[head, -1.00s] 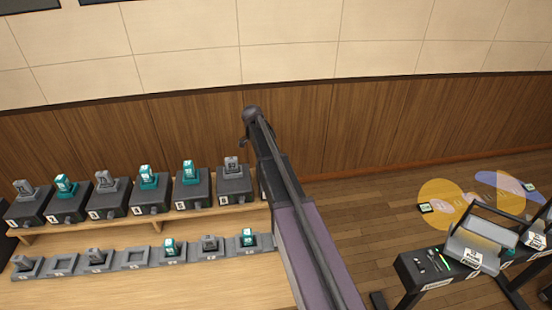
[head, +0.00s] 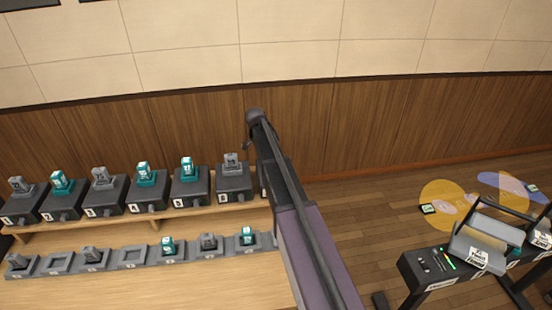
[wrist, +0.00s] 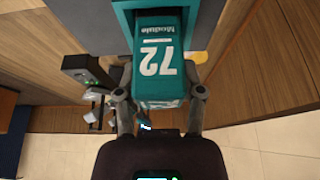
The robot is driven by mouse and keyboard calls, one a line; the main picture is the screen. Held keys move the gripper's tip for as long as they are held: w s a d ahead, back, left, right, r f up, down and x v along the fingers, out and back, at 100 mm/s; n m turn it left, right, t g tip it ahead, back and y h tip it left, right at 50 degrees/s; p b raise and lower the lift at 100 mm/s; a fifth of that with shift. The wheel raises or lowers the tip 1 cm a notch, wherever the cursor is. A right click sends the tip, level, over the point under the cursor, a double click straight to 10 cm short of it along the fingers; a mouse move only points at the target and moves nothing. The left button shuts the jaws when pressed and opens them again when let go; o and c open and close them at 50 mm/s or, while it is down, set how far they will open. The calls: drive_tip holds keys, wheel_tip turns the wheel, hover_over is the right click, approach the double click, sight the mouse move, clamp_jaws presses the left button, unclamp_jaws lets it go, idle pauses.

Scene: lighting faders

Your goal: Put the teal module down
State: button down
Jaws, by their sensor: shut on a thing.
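In the wrist view, the teal module (wrist: 160,62) carries a white "72" and the word "Module", shown upside down. My gripper (wrist: 160,97) is shut on it, one finger on each side. A wider teal collar at the module's far end meets a grey surface (wrist: 100,22). I cannot tell whether the module rests there or hangs just above. In the head view my arm hides the gripper and this module. Other teal modules stand on dark boxes, one at the box marked near the middle (head: 187,167), and in the lower row (head: 168,246).
Dark numbered boxes (head: 234,189) line the shelf; one more is mostly hidden behind my arm. A lower row of grey trays has empty ones, such as this tray (head: 133,259). A dark bench (head: 425,272) with a metal caddy (head: 482,250) stands right.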

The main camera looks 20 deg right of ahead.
drive_tip(key=shift+f, duration=0.1)
idle(0.3)
drive_tip(key=shift+f, duration=0.15)
drive_tip(key=shift+c, duration=1)
unclamp_jaws()
drive_tip(key=shift+r, duration=0.2)
drive_tip(key=p+v, duration=0.5)
drive_tip(key=v, duration=0.1)
drive_tip(key=shift+r+p, duration=0.1)
drive_tip(key=shift+p, duration=0.3)
drive_tip(key=p+v, duration=0.5)
drive_tip(key=shift+w+a+r, duration=0.1)
drive_tip(key=shift+r, duration=0.3)
